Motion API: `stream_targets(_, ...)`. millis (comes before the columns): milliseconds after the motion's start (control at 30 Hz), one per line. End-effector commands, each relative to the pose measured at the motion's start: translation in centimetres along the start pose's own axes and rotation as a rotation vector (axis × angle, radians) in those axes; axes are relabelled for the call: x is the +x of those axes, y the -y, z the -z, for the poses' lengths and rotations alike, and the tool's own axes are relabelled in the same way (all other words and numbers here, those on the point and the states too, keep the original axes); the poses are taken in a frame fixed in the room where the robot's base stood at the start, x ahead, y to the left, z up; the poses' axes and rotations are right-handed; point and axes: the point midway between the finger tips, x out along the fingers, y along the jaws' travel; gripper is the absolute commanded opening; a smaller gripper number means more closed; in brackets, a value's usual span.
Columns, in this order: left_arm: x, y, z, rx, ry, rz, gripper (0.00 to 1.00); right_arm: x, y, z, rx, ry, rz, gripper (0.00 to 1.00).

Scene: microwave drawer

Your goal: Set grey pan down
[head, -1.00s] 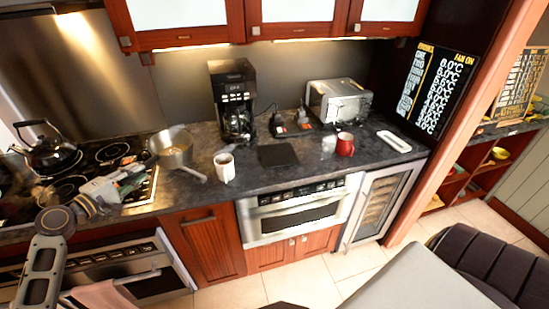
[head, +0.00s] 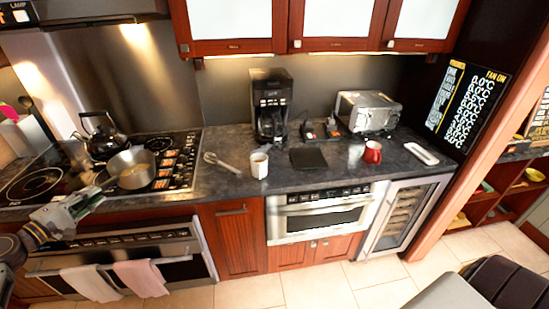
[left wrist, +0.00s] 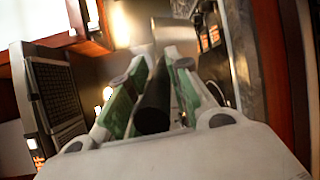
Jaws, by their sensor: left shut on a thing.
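The grey pan (head: 131,169) is over the cooktop (head: 185,160), in front of the black kettle (head: 101,140). My left gripper (head: 88,198) is at the pan's front left side in the head view, shut on its handle. In the left wrist view the dark handle (left wrist: 154,104) lies between the green-padded fingers. I cannot tell whether the pan's base touches the cooktop or hangs just above it. My right gripper is not in view.
A whisk (head: 222,163), a white mug (head: 259,164), a coffee maker (head: 271,105), a red mug (head: 372,152) and a toaster oven (head: 368,111) stand along the counter to the right. The counter right of the cooktop has some free room.

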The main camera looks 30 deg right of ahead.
Motion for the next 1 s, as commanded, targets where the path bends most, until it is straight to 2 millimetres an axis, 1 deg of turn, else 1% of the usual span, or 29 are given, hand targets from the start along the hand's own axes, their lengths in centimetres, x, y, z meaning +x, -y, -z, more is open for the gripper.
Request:
stream_targets(33, -1.0, -0.1, 0.8, 0.000, -0.013, -0.003, 0.00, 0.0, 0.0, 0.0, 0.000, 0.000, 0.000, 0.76)
stream_targets(200, -3.8, 0.6, 2.6, -0.005, -0.044, -0.005, 0.00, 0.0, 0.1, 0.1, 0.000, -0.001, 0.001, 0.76)
stream_targets(300, -5.2, 1.3, 3.2, -0.010, -0.061, -0.005, 0.00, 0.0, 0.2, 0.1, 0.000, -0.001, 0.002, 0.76)
stream_targets(367, -5.9, 1.8, 3.1, -0.013, -0.068, -0.007, 0.00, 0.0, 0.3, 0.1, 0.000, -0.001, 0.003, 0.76)
stream_targets(500, -6.8, 3.1, 2.6, -0.017, -0.080, -0.011, 0.00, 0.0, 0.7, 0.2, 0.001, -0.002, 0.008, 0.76)
stream_targets(633, -7.2, 4.3, 1.7, -0.020, -0.089, -0.013, 0.00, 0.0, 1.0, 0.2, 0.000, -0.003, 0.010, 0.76)
stream_targets(1000, -8.0, 7.9, -1.7, -0.027, -0.113, -0.017, 0.00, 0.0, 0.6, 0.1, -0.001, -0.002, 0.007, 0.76)
